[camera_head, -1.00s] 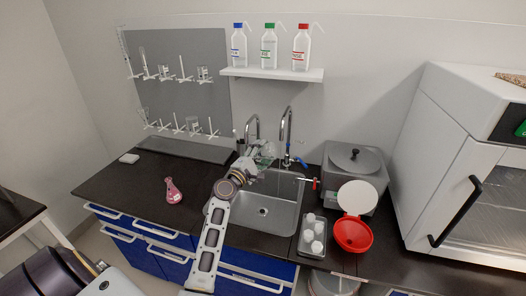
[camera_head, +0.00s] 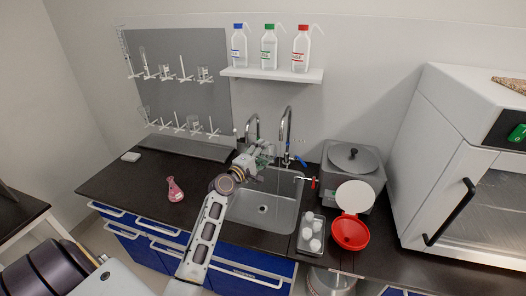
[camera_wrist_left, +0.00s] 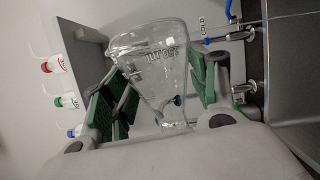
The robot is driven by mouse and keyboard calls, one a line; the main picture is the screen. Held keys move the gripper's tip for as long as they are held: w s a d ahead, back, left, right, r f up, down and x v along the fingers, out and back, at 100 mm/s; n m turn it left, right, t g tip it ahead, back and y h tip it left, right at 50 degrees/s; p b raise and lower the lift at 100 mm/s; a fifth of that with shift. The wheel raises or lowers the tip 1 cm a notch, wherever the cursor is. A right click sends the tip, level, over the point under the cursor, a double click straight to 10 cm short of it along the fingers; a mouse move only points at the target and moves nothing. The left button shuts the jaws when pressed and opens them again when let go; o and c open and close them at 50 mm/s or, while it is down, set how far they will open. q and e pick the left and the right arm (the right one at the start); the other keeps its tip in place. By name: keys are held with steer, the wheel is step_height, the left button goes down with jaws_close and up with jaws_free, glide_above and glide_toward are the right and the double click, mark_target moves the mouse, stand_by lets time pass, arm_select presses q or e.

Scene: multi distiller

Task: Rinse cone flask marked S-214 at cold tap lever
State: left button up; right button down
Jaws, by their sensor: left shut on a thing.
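My left gripper (camera_head: 258,160) is shut on a clear glass cone flask (camera_head: 267,152) and holds it above the back of the sink, in front of the taps. The flask shows larger in the left wrist view (camera_wrist_left: 155,65), between the green-padded fingers, tilted, with dark lettering I cannot read surely. The sink (camera_head: 245,212) has a blue cold tap lever (camera_head: 301,161) behind it. The lever also shows in the left wrist view (camera_wrist_left: 208,41), near a "COLD" label. I cannot tell whether water runs. My right gripper is not in view.
A pink-filled flask (camera_head: 175,190) stands on the counter left of the sink. A rack of white-capped vials (camera_head: 311,233), a red bowl with raised lid (camera_head: 350,232) and a grey bath (camera_head: 352,165) stand right. A red lever (camera_head: 314,183) juts near the sink's right edge.

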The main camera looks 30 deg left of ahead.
arm_select(q)
steer(key=shift+r+m+g+p, duration=0.15)
steer(key=shift+m+g+p, duration=0.25)
steer(key=shift+m+p, duration=0.95)
steer(key=shift+m, duration=0.25)
steer(key=shift+m+g+p, duration=0.3)
steer(key=shift+m+p, duration=0.2)
steer(key=shift+p, duration=0.25)
steer(key=shift+m+g+y, duration=0.4)
steer(key=shift+m+y, duration=0.1)
steer(key=shift+m, duration=1.1)
